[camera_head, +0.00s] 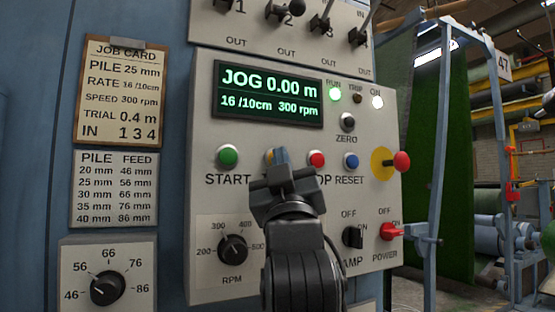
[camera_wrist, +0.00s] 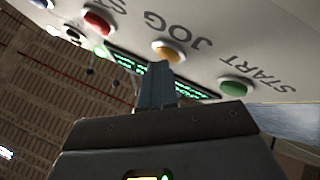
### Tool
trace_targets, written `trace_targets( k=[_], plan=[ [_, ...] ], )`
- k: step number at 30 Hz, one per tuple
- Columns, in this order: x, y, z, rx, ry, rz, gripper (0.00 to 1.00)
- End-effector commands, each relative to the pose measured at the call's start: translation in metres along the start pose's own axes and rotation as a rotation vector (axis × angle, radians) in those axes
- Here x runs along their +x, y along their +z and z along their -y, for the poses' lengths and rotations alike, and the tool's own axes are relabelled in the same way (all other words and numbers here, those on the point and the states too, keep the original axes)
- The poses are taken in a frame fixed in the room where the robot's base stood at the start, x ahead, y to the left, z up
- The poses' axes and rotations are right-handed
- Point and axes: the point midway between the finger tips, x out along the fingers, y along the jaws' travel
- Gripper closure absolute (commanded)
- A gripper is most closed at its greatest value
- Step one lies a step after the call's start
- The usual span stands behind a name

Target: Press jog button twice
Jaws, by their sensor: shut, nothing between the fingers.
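The jog button (camera_wrist: 168,54) is a round amber button between the green START button (camera_head: 228,157) and the red STOP button (camera_head: 317,159). In the head view only a sliver of the jog button (camera_head: 269,155) shows beside my fingers. My gripper (camera_head: 279,156) is shut and empty, its fingertips in front of the jog button. In the wrist view, with the panel upside down, my fingertips (camera_wrist: 160,68) are close to the button's edge. I cannot tell whether they touch it. The green display (camera_head: 268,94) reads JOG 0.00 m, 16/10cm, 300 rpm.
RUN and ON lamps are lit; TRIP is dark. Toggle levers (camera_head: 321,22) stick out above. A job card (camera_head: 119,91) hangs at left.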

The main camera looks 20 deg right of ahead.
Motion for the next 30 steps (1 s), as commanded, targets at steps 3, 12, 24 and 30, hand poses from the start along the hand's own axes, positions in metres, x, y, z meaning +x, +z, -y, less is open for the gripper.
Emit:
trace_targets(
  k=[3, 12, 24, 30],
  plan=[
    [0.001, 0.002, 0.001, 0.0, 0.0, 0.001, 1.0],
    [0.001, 0.001, 0.001, 0.0, -0.001, 0.002, 1.0],
    [-0.011, -0.006, -0.007, -0.001, -0.001, 0.002, 1.0],
    [-0.013, -0.008, -0.009, 0.0, -0.001, 0.001, 1.0]
  ],
)
